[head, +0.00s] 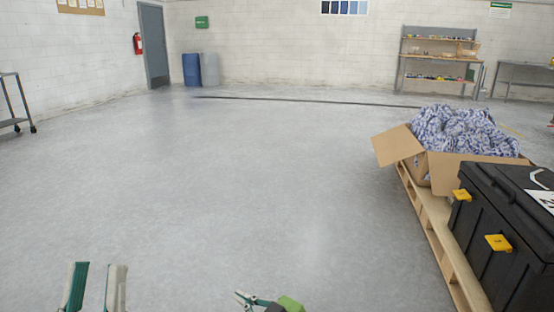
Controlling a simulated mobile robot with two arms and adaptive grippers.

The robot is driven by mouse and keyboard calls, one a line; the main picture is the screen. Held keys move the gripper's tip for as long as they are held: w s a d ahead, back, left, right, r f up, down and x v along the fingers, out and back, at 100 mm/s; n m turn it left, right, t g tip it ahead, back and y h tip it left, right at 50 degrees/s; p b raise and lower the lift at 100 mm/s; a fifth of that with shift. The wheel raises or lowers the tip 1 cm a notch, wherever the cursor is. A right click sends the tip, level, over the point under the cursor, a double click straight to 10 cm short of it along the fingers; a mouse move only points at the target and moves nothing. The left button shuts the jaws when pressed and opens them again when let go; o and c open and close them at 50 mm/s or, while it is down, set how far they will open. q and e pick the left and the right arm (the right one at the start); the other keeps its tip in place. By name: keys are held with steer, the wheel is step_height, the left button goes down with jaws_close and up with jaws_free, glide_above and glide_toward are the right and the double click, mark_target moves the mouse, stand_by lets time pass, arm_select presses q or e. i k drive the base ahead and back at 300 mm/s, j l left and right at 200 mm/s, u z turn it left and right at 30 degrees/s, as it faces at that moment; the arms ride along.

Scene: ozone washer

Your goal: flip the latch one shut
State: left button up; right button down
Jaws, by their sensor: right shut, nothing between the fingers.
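A black case (489,226) stands at the right edge, partly cut off by the frame. Two yellow latches are on its side facing me: a far latch (462,195) and a near latch (498,243). Both appear to stick outward from the case. I cannot tell which is latch one; no readable number shows. My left gripper (95,288) is at the bottom left, open and empty, its fingers apart and pointing up. My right gripper (243,298) is at the bottom middle, shut and empty, left of the case and well apart from it.
The case and an open cardboard box (440,170) of patterned cloth (462,132) rest on a wooden pallet (440,240). Grey floor (220,190) is clear left of the pallet. A cart (14,105), blue barrels (200,70) and shelves (437,62) stand far off.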

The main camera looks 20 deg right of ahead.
mark_target(463, 194)
steer(key=i+l+z, duration=0.15)
steer(key=i+z, duration=0.35)
steer(key=i+j+z, duration=0.1)
steer(key=i+z, duration=0.4)
steer(key=i, duration=0.15)
steer(key=i+j+z, duration=0.3)
steer(key=i+z, duration=0.15)
steer(key=i+l+z, duration=0.3)
steer(key=i, duration=0.35)
steer(key=i+z, duration=0.35)
steer(key=i, duration=0.3)
